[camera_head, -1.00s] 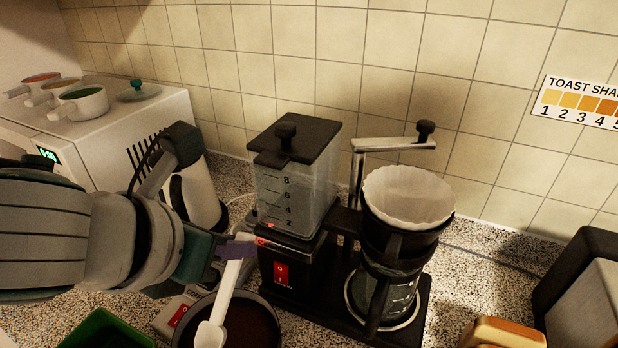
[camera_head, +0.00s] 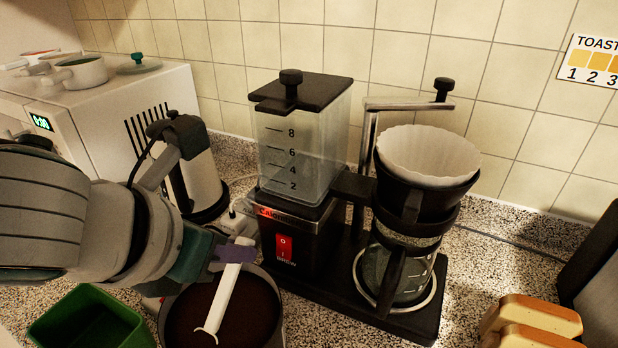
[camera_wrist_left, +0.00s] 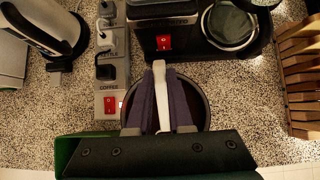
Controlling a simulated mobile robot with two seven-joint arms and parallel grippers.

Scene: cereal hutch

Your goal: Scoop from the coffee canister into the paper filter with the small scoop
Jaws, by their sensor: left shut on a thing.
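My left gripper (camera_head: 232,253) is shut on the white handle of the small scoop (camera_head: 222,297). The scoop points down into the coffee canister (camera_head: 279,300), a round dark pot with brown grounds, and its lower end shows near the grounds; I cannot tell whether it holds coffee. The left wrist view shows the purple fingers (camera_wrist_left: 162,108) on either side of the scoop handle (camera_wrist_left: 160,80), over the canister (camera_wrist_left: 202,100). The white paper filter (camera_head: 428,152) sits in the black holder of the coffee maker (camera_head: 300,235), up and right of my gripper. My right gripper is not in view.
A green box (camera_head: 92,322) stands left of the canister. A kettle (camera_head: 200,180) and a white microwave (camera_head: 105,120) stand behind my left arm. Toast slices (camera_head: 530,318) lie at the lower right.

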